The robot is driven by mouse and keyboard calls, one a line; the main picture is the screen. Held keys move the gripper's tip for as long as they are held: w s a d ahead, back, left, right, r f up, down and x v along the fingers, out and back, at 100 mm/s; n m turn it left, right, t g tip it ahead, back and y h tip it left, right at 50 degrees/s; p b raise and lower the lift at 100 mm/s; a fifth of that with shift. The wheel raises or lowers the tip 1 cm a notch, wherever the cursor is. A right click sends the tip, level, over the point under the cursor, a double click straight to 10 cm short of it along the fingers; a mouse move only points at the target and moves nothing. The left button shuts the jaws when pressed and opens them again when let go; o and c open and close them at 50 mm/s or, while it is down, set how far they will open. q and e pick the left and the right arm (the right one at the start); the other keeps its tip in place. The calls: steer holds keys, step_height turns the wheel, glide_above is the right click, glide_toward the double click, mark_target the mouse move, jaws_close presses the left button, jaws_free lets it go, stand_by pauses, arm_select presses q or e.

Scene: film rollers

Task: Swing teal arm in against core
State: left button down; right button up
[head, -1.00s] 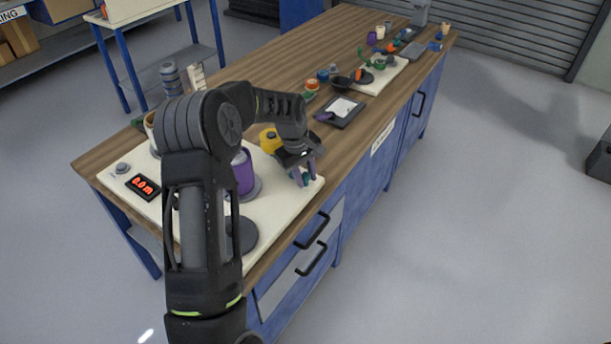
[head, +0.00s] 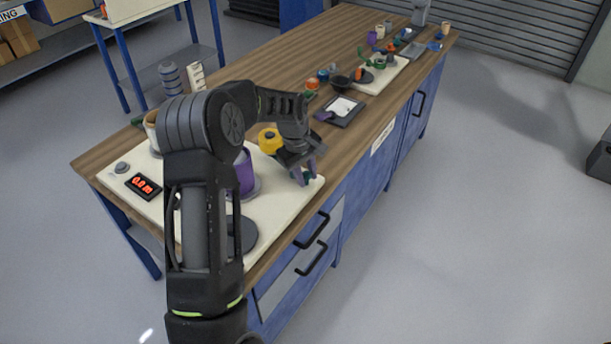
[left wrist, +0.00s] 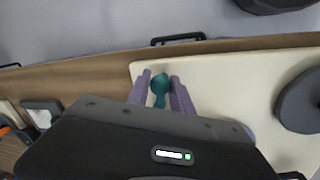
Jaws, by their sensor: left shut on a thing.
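The teal arm (left wrist: 161,84) shows in the left wrist view as a rounded teal knob with a narrower teal part, between the purple fingers of my left gripper (left wrist: 162,92). The gripper is shut on it, over the cream board. In the head view my left gripper (head: 304,175) is at the board's right corner, and little of the teal arm shows. A purple cylinder (head: 245,175), perhaps on the core, stands upright to the left of the gripper, partly hidden by my arm. The teal arm's far end and any contact with the core are hidden. My right gripper is not in view.
A dark clipboard-like tray (head: 341,111) and small parts lie farther along the bench. Its front edge is close to the gripper.

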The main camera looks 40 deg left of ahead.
arm_select(q)
steer(key=w+n, duration=0.1)
steer(key=n+b, duration=0.1)
steer(key=n, duration=0.1)
steer(key=shift+w+d+y, duration=0.15)
steer(key=shift+w+y, duration=0.15)
steer(key=shift+w, duration=0.05)
steer(key=shift+w+a+n+y, duration=0.15)
steer(key=shift+w+n, duration=0.25)
steer(key=shift+n, duration=0.5)
steer(key=shift+w+a+n+y, duration=0.15)
steer(key=shift+w+n, duration=0.25)
steer(key=shift+n, duration=0.5)
steer(key=c, duration=1.1)
jaws_free()
steer(key=shift+c, duration=0.2)
steer(key=shift+d, duration=0.1)
step_height(320, 180, up, 8)
steer(key=s+b, duration=0.1)
steer(key=shift+s+d+f+b, duration=0.15)
steer(key=shift+s+b, duration=0.05)
steer(key=shift+b, duration=0.1)
steer(key=shift+f, duration=0.1)
